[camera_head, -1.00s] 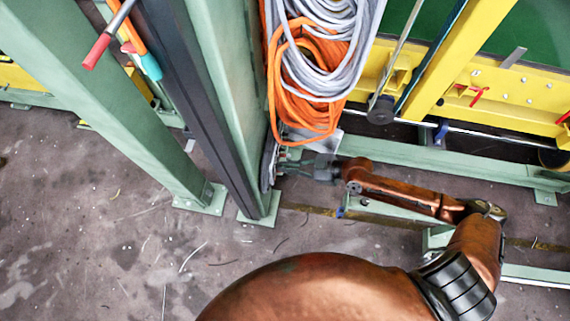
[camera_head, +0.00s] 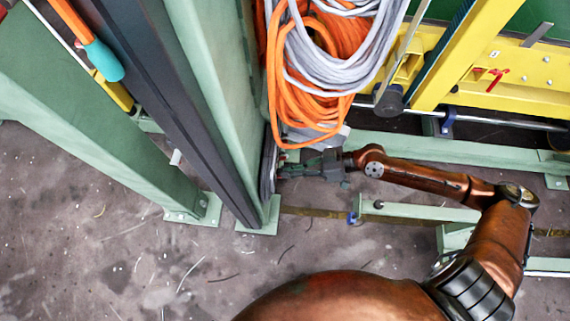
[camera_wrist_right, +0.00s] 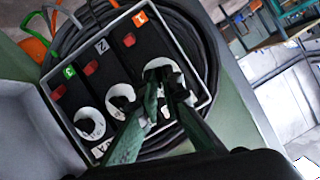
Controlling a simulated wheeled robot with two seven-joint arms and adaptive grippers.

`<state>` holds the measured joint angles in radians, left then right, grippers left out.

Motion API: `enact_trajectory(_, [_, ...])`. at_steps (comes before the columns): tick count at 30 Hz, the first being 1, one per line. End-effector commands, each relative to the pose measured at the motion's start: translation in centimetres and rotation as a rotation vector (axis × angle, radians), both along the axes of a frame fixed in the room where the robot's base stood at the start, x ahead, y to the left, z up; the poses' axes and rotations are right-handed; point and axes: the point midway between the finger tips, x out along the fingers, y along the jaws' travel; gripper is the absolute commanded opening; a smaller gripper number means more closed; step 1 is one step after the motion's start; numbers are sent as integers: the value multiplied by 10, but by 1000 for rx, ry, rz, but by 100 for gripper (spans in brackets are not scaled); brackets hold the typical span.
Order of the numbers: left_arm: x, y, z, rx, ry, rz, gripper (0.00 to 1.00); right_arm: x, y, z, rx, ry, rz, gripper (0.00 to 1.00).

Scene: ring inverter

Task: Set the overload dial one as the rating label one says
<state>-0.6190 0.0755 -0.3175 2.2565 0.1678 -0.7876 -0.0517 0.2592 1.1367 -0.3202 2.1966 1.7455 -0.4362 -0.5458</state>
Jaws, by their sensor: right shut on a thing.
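Overload dial one (camera_wrist_right: 152,66) is a white disc with a black knob, below the orange number 1 plate (camera_wrist_right: 140,18) in an open grey box in the right wrist view. My right gripper (camera_wrist_right: 168,84) is shut on its knob, and the fingers cover most of it, so its setting cannot be read. In the head view my right gripper (camera_head: 282,170) reaches left to the side of the green post, and the dial is hidden there. Rating label one cannot be made out. My left gripper is not in view.
Dials two (camera_wrist_right: 119,101) and three (camera_wrist_right: 89,123) sit beside dial one, with red switches (camera_wrist_right: 92,68) above. Black cable coils surround the box (camera_wrist_right: 206,100). Orange and grey cables (camera_head: 318,75) hang above my right gripper. A green post (camera_head: 215,90) stands close by.

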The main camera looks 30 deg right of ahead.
Motion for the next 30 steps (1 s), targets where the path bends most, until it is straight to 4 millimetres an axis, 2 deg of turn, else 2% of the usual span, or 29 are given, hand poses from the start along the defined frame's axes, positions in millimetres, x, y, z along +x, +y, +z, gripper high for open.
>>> enact_trajectory(2, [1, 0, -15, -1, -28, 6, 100, 1, -1, -6, 36, 57, -2, 0])
enact_trajectory(6, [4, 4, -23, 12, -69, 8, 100, 2, -1, -3, 113, 164, -3, 0])
enact_trajectory(18, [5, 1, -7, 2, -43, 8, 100, 4, -2, 0, 305, 443, -2, 0])
enact_trajectory(30, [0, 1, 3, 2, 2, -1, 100, 4, -3, -3, 400, 593, -1, 0])
